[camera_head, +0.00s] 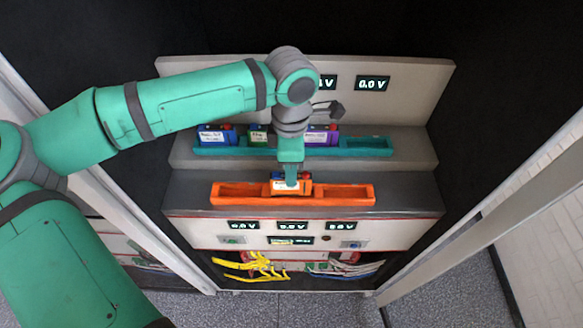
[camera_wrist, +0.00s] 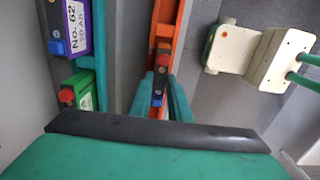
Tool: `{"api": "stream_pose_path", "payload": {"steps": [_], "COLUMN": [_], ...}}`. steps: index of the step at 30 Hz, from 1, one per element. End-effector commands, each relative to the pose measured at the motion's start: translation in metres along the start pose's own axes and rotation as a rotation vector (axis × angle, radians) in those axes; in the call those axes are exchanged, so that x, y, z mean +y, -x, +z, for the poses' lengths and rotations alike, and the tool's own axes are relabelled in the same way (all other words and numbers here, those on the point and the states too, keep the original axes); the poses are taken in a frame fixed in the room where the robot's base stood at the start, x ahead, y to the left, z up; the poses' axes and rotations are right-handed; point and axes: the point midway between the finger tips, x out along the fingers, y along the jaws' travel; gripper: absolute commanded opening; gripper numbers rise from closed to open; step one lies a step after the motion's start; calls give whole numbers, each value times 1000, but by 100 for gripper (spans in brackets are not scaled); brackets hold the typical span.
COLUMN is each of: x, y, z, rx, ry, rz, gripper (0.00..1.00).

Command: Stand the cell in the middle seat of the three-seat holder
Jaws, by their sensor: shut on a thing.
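The orange three-seat holder (camera_head: 345,199) lies across the lower front shelf in the head view. Its left and right seats look empty. An orange cell with a white label (camera_head: 279,187) stands upright at the middle seat. My gripper (camera_head: 291,181) is shut on it from above. In the wrist view, the cell's dark top with a red and a blue terminal (camera_wrist: 159,84) shows between my gripper's fingers (camera_wrist: 160,97), in line with the orange holder (camera_wrist: 180,30). The cell's base is hidden, so I cannot tell whether it rests on the seat floor.
Behind, a teal holder (camera_head: 250,151) carries a blue cell (camera_head: 212,136), a green cell (camera_head: 258,135) and a purple cell (camera_head: 322,135); its right end is empty. Displays (camera_head: 373,83) line the back panel. Yellow cables (camera_head: 255,267) hang below the front panel.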

Motion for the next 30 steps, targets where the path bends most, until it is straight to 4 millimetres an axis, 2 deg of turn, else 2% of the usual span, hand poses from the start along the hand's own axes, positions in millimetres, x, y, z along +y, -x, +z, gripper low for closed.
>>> {"api": "stream_pose_path", "payload": {"steps": [30], "x": [0], "y": [-16], "z": [0], "rx": [0], "ry": [-1], "rz": [0], "gripper": [0]}}
